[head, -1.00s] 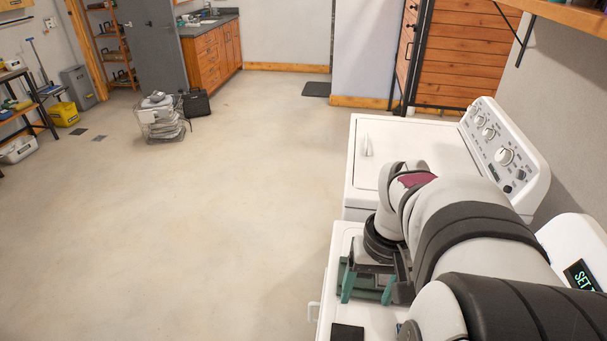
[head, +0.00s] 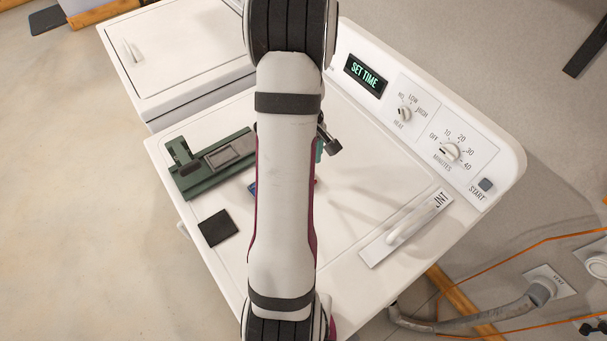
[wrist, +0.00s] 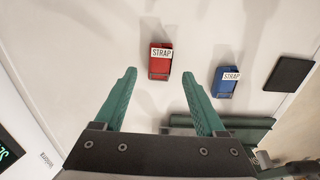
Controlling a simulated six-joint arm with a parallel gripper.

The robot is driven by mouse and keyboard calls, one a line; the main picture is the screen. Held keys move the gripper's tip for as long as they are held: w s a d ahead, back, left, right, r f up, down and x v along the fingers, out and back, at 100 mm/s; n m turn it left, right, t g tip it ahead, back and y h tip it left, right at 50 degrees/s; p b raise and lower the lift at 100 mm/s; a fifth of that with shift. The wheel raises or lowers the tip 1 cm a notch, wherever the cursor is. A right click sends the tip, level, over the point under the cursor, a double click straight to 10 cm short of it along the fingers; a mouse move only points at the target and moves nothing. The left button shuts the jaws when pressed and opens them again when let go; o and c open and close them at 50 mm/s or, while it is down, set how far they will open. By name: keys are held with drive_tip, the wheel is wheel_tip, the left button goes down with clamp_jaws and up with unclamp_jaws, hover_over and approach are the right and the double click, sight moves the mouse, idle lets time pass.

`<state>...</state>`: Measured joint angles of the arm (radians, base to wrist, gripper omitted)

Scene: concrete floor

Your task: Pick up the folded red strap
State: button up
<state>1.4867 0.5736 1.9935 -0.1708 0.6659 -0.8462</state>
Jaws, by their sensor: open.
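The folded red strap (wrist: 160,62) lies on the white appliance top in the wrist view, with a white STRAP label on it. My gripper (wrist: 158,74) is open, its two green fingers spread apart, with the red strap in line with the gap between their tips. Nothing is held. How high the fingers are above the strap is hard to tell. In the head view my arm hides the red strap almost wholly and covers most of the gripper.
A blue strap (wrist: 225,82), also labelled STRAP, lies right of the red one. Beyond it is a flat black square (head: 217,228). A dark green tool-like block (head: 212,162) lies on the white dryer top (head: 360,170). The control panel (head: 420,110) rises along the back.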

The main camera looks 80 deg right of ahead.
wheel_tip(320, 180, down, 5)
drive_tip(key=shift+r, duration=0.15)
clamp_jaws()
